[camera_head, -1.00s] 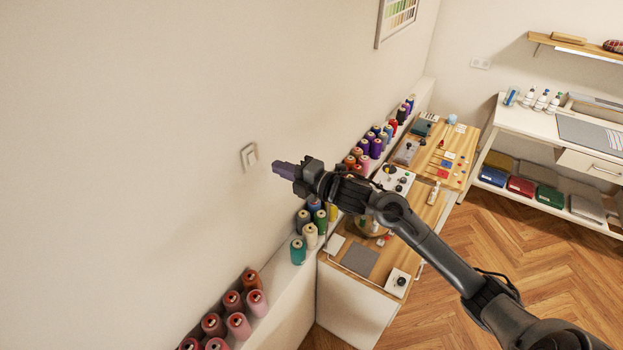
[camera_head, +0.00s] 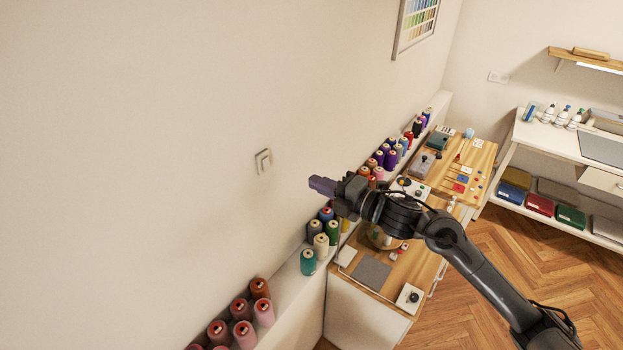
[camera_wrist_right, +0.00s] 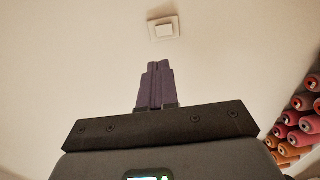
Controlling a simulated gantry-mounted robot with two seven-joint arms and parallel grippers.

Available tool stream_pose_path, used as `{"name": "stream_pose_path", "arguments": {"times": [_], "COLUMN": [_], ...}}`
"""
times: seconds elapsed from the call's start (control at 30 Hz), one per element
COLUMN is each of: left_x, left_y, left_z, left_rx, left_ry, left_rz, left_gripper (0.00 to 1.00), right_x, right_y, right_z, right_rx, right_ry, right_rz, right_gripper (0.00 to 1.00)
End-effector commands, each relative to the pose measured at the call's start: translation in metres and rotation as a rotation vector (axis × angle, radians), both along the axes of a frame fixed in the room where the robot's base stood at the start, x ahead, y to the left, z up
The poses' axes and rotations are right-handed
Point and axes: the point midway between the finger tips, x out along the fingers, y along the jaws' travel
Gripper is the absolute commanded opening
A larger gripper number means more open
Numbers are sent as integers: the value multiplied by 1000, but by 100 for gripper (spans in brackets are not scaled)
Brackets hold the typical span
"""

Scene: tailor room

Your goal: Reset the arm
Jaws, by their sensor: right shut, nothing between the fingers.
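My right gripper (camera_head: 322,186) is in the head view, its arm coming in from the lower right. Its purple fingers are shut with nothing between them, and they point left toward the wall. The gripper is in the air, apart from the wall switch (camera_head: 263,161), which is up and to the left of the fingertips. In the right wrist view the closed fingers (camera_wrist_right: 157,68) point toward the white switch (camera_wrist_right: 164,28) on the wall. My left gripper is in neither view.
A ledge (camera_head: 290,300) along the wall holds many thread spools, such as a teal one (camera_head: 308,262). Below my right arm is a wooden worktable (camera_head: 400,285) with small items. A white shelf table (camera_head: 548,133) stands at the right. Pink and orange spools (camera_wrist_right: 297,128) show in the wrist view.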

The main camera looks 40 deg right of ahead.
Motion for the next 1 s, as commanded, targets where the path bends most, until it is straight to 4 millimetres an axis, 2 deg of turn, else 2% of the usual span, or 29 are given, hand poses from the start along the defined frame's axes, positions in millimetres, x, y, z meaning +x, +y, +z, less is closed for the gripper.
{"name": "stream_pose_path", "arguments": {"times": [0.13,0.23,0.37,0.43,0.57,0.6,0.7,0.83,0.9,1.0], "left_x": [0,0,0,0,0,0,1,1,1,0], "left_y": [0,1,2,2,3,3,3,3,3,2], "left_z": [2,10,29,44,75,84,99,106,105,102], "left_rx": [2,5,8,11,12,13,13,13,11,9], "left_ry": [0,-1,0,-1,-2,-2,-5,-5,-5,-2], "left_rz": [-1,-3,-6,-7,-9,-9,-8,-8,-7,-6], "left_gripper": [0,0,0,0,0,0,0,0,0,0], "right_x": [0,-4,-17,-32,-75,-92,-134,-181,-201,-222], "right_y": [0,1,22,48,104,122,155,182,190,191], "right_z": [0,-6,-40,-61,-106,-119,-143,-160,-166,-171], "right_rx": [0,14,94,172,397,488,700,907,984,1047], "right_ry": [4,29,114,169,357,437,638,853,941,1028], "right_rz": [0,-2,15,29,-65,-128,-312,-543,-654,-793], "right_gripper": [0,0,0,0,0,0,0,0,0,0]}}
